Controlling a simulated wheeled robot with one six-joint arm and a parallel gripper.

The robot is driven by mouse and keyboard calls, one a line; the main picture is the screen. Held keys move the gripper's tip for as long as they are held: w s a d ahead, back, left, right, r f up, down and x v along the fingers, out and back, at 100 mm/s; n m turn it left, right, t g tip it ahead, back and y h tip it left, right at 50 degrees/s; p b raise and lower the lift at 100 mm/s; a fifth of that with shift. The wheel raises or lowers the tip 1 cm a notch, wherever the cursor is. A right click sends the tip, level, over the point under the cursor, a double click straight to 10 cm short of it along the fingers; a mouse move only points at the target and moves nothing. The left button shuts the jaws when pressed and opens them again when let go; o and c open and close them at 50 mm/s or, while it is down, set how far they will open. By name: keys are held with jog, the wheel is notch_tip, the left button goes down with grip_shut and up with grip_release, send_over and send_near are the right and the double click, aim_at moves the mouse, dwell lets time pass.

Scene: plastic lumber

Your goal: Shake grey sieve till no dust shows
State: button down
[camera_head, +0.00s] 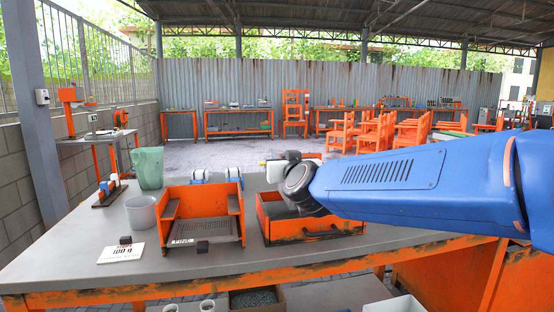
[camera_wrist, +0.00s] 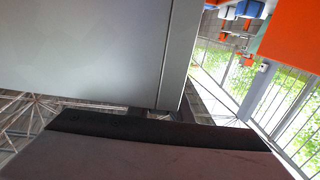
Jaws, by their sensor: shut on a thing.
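My gripper (camera_head: 280,170) is at the end of my blue arm, above the orange open box (camera_head: 320,228) right of the table's middle. In the wrist view a flat grey panel (camera_wrist: 85,45) fills the upper left, close to the camera, against the dark gripper parts (camera_wrist: 150,112). It looks like the grey sieve's wall, with my gripper shut on it. In the head view the wrist hides most of what I hold. No mesh or dust can be made out.
An orange tray (camera_head: 172,212) with a dark floor stands left of the box. The grey table's (camera_head: 75,240) front left is clear.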

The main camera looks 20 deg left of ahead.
jog(key=c, duration=1.6)
grip_release()
jog(key=shift+s+d, duration=0.1)
jog(key=v, duration=1.7)
jog(key=shift+s, duration=0.1)
